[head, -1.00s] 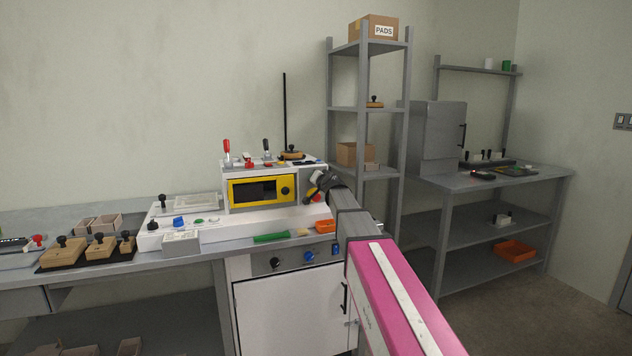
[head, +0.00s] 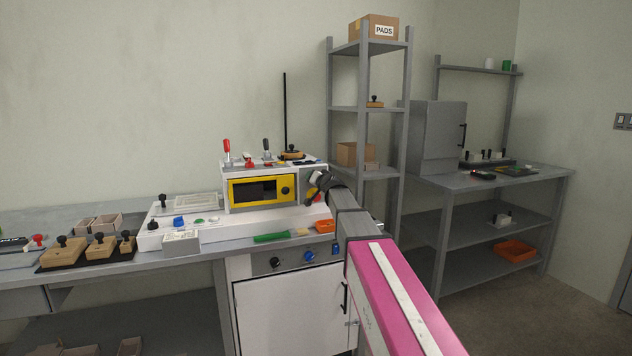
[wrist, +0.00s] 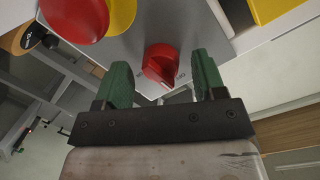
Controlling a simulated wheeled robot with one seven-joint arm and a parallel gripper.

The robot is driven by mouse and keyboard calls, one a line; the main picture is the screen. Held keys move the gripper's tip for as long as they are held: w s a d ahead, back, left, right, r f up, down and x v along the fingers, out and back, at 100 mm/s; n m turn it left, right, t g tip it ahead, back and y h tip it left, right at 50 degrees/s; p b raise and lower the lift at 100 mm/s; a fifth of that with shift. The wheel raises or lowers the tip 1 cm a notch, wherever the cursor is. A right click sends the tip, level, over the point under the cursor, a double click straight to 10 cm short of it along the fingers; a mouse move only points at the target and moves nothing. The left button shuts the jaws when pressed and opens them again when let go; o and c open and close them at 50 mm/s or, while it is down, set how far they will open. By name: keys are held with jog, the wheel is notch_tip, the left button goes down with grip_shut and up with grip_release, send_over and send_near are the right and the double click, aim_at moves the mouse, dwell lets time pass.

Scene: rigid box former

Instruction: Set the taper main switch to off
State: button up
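A red rotary knob (wrist: 160,64) with a pointer ridge sits on a grey panel (wrist: 140,38) in the wrist view; it looks like the taper main switch. My gripper (wrist: 163,68) has its two green fingers spread, one on each side of the knob in the picture. Gaps show between the knob and both fingers, so nothing is held. How deep the fingertips are relative to the knob is unclear. In the head view my gripper (head: 318,186) is at the right end of the white machine (head: 215,224), and I cannot make out the knob there.
A large red button (wrist: 75,15) with a yellow surround (wrist: 121,14) is close to the left finger. A yellow part (wrist: 272,8) is at upper right. On the bench a green-handled brush (head: 272,237) lies in front of the machine; a shelf rack (head: 362,130) stands behind my arm.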

jog(key=v, duration=1)
jog(key=shift+s, duration=0.4)
jog(key=shift+d+r, duration=0.1)
